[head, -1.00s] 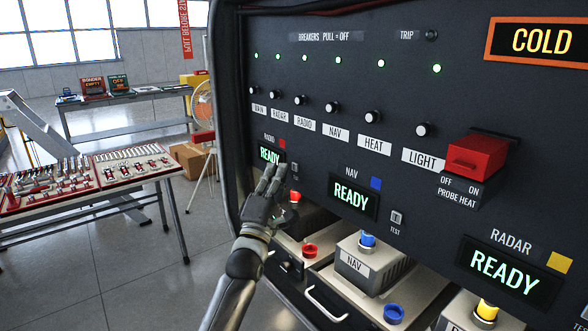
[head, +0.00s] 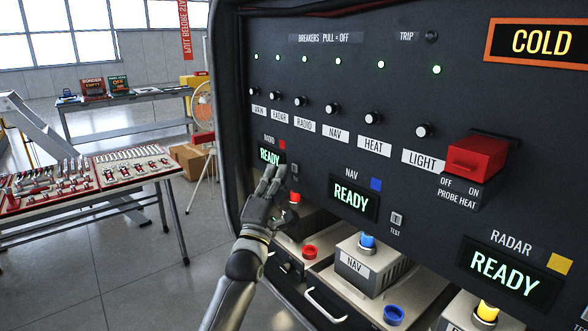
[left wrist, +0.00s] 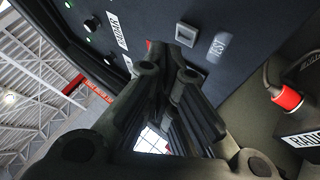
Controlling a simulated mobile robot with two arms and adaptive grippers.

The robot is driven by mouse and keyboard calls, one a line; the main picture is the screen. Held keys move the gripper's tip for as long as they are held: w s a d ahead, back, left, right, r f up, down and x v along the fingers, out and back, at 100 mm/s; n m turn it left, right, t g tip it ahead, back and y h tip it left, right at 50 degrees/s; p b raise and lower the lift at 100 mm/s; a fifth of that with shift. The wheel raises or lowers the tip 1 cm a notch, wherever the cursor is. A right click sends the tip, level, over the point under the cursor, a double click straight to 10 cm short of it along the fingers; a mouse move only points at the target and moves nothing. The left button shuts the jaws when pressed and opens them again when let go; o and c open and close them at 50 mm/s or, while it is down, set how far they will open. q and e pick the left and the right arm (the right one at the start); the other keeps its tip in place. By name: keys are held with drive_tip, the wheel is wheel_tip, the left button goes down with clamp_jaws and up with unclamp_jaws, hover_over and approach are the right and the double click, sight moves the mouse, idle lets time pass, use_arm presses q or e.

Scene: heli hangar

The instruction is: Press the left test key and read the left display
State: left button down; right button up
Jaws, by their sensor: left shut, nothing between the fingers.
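The left display (head: 269,155), under the RADIO label, is lit and reads READY in green. The left test key (head: 294,169) is a small grey square on the dark panel, right of and below that display. It also shows in the left wrist view (left wrist: 186,34), beside the word TEST. My left gripper (head: 271,177) is shut and empty, with its fingertips just below the display and close to the key. In the left wrist view the fingertips (left wrist: 168,72) point toward the key, just below it; contact cannot be told. My right gripper is out of view.
The NAV display (head: 352,196) and RADAR display (head: 504,270) also read READY. Below the panel are a NAV box (head: 366,265) and trays with coloured plugs. A red PROBE HEAT switch cover (head: 476,157) sticks out. A tool table (head: 90,180) stands at the left.

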use_arm(q)
drive_tip(key=shift+w+d+b, duration=0.25)
drive_tip(key=shift+d+b, duration=0.05)
drive_tip(key=shift+d, duration=0.05)
drive_tip(key=shift+w+d+b, duration=0.25)
drive_tip(key=shift+b, duration=0.1)
idle(0.7)
drive_tip(key=shift+s+a, duration=0.1)
idle(0.3)
drive_tip(key=shift+s+a+p, duration=0.45)
drive_tip(key=s+a+p, duration=0.2)
drive_tip(key=s+a, duration=0.1)
drive_tip(key=shift+s+a, duration=0.1)
drive_tip(key=shift+a, duration=0.3)
